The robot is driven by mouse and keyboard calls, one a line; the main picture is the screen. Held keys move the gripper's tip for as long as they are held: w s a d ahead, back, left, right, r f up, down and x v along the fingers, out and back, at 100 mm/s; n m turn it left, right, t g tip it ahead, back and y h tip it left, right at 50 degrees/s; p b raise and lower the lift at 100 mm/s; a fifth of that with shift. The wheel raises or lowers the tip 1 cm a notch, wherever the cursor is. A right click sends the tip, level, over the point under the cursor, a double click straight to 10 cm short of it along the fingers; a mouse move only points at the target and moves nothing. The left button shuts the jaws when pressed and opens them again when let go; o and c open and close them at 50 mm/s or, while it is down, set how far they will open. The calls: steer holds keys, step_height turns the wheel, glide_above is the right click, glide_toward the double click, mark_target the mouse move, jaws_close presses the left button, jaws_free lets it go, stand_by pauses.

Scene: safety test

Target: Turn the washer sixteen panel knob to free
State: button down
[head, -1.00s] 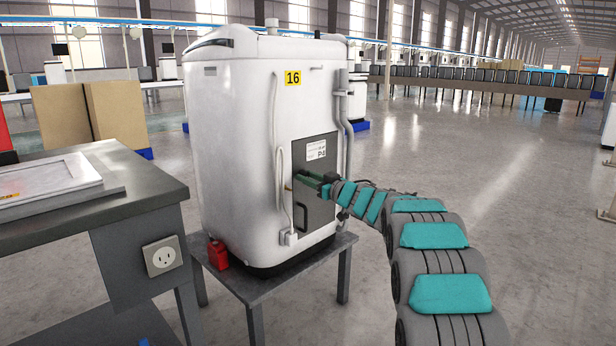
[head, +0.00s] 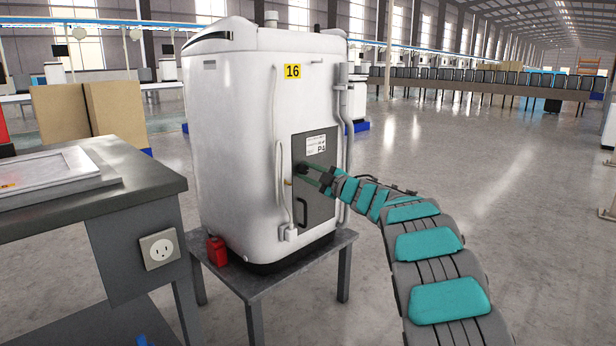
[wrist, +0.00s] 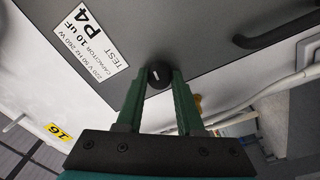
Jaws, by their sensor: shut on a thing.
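The white washer (head: 235,120) with a yellow "16" label (head: 292,71) stands on a grey metal table. Its grey front panel (head: 322,205) has a white P4 label (head: 315,145), which is large in the wrist view (wrist: 91,35). The round black knob (wrist: 158,79) with a short white mark sits on this panel. My gripper (wrist: 159,82) has green fingers on both sides of the knob and is shut on it. In the head view my gripper (head: 309,173) reaches the panel from the right, and the fingers partly hide the knob.
A black handle (head: 301,211) is below the knob on the panel. White pipes (head: 280,180) run beside the panel. A grey workbench (head: 130,180) is at left. Floor is open at right.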

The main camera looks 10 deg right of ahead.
steer(key=shift+n, duration=1)
steer(key=c, duration=0.5)
jaws_free()
steer(key=shift+v, duration=3.9)
steer(key=shift+r, duration=0.1)
